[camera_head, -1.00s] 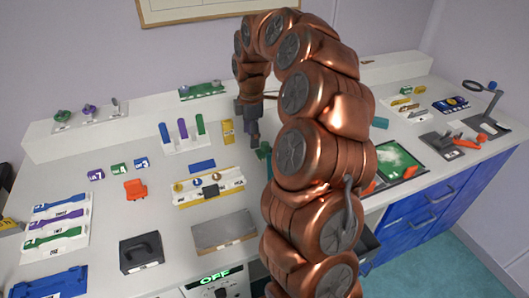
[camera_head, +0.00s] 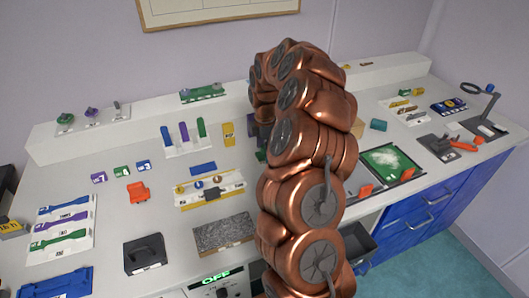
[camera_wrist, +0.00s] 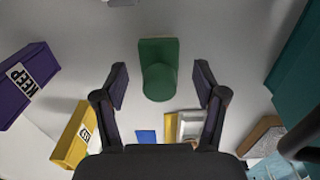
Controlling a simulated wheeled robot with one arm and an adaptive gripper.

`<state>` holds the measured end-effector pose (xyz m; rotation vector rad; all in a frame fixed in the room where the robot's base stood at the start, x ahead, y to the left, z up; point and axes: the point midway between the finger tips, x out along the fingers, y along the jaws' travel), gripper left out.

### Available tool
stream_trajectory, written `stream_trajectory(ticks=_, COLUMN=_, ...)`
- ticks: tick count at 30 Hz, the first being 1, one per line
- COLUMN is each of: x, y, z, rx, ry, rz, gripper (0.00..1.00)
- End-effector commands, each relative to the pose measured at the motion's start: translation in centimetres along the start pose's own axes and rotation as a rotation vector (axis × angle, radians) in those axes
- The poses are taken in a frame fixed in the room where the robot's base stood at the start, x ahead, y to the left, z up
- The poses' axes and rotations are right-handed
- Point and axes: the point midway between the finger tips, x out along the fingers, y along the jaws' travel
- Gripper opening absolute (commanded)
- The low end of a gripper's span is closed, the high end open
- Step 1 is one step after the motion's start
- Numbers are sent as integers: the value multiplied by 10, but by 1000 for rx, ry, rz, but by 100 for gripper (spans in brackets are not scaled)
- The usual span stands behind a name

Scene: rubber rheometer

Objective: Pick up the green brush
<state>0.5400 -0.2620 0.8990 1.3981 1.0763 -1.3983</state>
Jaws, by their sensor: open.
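The green brush (camera_wrist: 158,68) stands on the pale bench in the middle of the wrist view, seen from above as a rounded handle in front of a flat block. My gripper (camera_wrist: 161,84) is open, with one finger to the left and one to the right of the brush. Gaps show on both sides, and nothing is held. In the head view only a dark green sliver of the brush (camera_head: 261,155) shows beside my arm, which hides the gripper there.
In the wrist view a purple block (camera_wrist: 22,85) and a yellow block (camera_wrist: 75,135) lie left, and a large teal block (camera_wrist: 298,70) right. In the head view a rack of coloured pegs (camera_head: 187,147) stands left of my arm, and a green mat (camera_head: 392,160) lies right.

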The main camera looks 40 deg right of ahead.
Motion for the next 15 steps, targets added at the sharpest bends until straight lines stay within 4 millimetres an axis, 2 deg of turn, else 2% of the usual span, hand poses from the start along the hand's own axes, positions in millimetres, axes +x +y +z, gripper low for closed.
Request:
stream_trajectory(ticks=4, x=15, y=0, z=0, rx=-1, ry=-1, rz=-2, gripper=71)
stream_trajectory(ticks=10, x=16, y=0, z=0, rx=0, ry=-1, rz=1, gripper=71)
stream_trajectory(ticks=11, x=16, y=0, z=0, rx=0, ry=-1, rz=1, gripper=70)
stream_trajectory(ticks=15, x=16, y=0, z=0, rx=1, ry=0, rz=1, gripper=55)
